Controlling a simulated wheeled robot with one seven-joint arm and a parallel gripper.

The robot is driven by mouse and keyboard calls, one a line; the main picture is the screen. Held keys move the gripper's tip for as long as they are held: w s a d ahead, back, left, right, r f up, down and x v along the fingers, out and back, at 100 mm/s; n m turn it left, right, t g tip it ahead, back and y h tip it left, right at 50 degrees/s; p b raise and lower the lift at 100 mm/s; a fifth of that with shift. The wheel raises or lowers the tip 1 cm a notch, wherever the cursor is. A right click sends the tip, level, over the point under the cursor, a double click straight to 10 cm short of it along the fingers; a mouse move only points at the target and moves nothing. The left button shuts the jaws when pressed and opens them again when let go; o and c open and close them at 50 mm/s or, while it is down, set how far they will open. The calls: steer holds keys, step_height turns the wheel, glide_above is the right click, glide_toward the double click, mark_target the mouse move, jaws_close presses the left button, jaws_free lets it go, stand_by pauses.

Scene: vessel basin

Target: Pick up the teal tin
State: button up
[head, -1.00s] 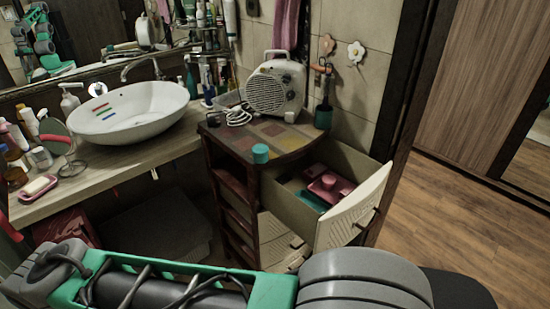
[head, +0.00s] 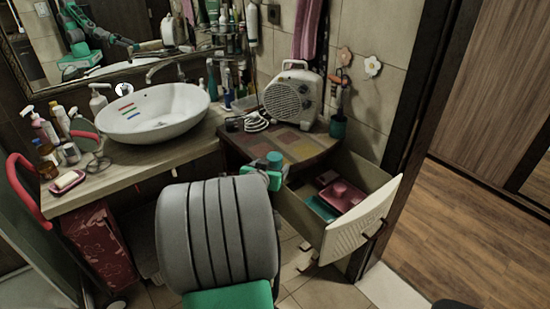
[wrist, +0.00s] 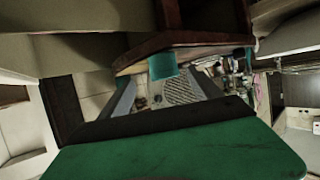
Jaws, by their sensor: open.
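The teal tin (head: 274,158) is a small round tin standing near the front edge of the dark cabinet's patchwork top (head: 300,148). In the wrist view, which is turned over, the tin (wrist: 163,65) shows against the cabinet edge, between and ahead of the two grey fingers. My gripper (wrist: 164,77) is open, with nothing held. In the head view my gripper (head: 264,179) is at the cabinet's front edge, just below and in front of the tin. My grey arm link hides most of it. I cannot tell whether the fingers touch the tin.
A white heater (head: 292,101) stands behind the tin, with a coiled cord beside it. A dark teal cup (head: 338,127) is at the back right. The open drawer (head: 352,226) juts out at right, holding pink items. The washbasin (head: 152,113) is at left.

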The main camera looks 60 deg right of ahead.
mark_target(272, 162)
steer(key=x, duration=0.2)
steer(key=p+x, duration=0.1)
steer(key=x, duration=0.4)
steer(key=shift+w+r+p, duration=0.1)
steer(key=shift+w+p, duration=0.2)
steer(key=shift+p, duration=0.1)
steer(key=c, duration=1.4)
steer(key=shift+r, duration=0.15)
steer(key=shift+c, duration=0.2)
